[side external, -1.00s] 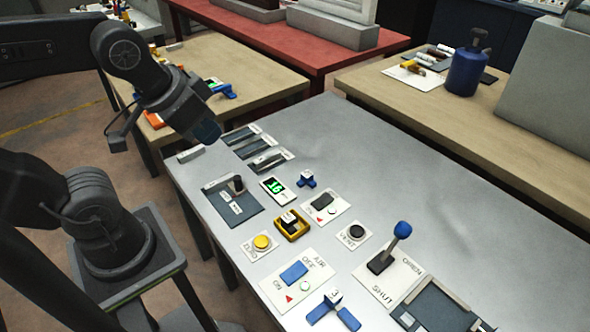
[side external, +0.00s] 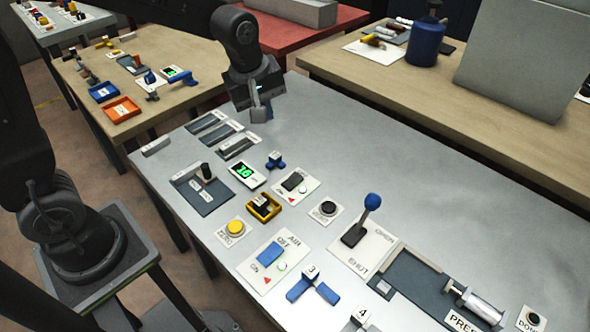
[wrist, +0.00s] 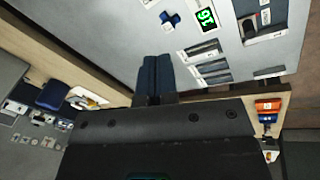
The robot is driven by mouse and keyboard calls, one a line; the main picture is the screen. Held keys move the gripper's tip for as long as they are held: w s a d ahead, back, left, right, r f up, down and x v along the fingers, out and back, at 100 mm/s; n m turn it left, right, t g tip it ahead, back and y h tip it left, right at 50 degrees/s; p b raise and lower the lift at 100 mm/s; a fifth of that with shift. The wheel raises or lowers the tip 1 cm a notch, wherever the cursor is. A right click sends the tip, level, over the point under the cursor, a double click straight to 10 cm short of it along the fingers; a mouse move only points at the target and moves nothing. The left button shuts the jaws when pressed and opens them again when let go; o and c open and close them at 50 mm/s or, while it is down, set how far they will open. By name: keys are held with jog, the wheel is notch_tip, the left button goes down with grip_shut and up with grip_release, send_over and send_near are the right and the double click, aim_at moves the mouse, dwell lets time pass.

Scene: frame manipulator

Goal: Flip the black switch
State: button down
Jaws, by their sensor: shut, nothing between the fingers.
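The black switch (side external: 293,182) is a dark rocker on a white plate with a green light and a red mark, near the middle of the grey table in the side view. I cannot make it out in the wrist view. My gripper (side external: 260,112) is above the far left part of the table, beyond the switch and apart from it. Its two dark blue fingers (wrist: 154,78) are together and empty in the wrist view.
Around the switch are a blue three-armed piece (side external: 275,160), a green display (side external: 246,173), a black button (side external: 327,208) and a yellow holder (side external: 263,207). A blue-knobbed lever (side external: 371,203) stands to the right. A blue rocker (side external: 270,252) is nearer. The table's far right is clear.

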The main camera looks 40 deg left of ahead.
aim_at(296, 177)
jog(key=w+d+f+n+g, duration=0.1)
jog(key=w+f+n, duration=0.4)
jog(key=f, duration=0.2)
jog(key=shift+w+f, duration=0.25)
jog(key=shift+f, duration=0.1)
jog(key=shift+d, duration=0.1)
jog(key=f, duration=0.4)
jog(key=w+f, duration=0.1)
jog(key=f, duration=0.4)
jog(key=w+f, duration=0.1)
jog(key=f, duration=0.4)
jog(key=shift+f+g, duration=0.2)
jog(key=shift+g, duration=0.2)
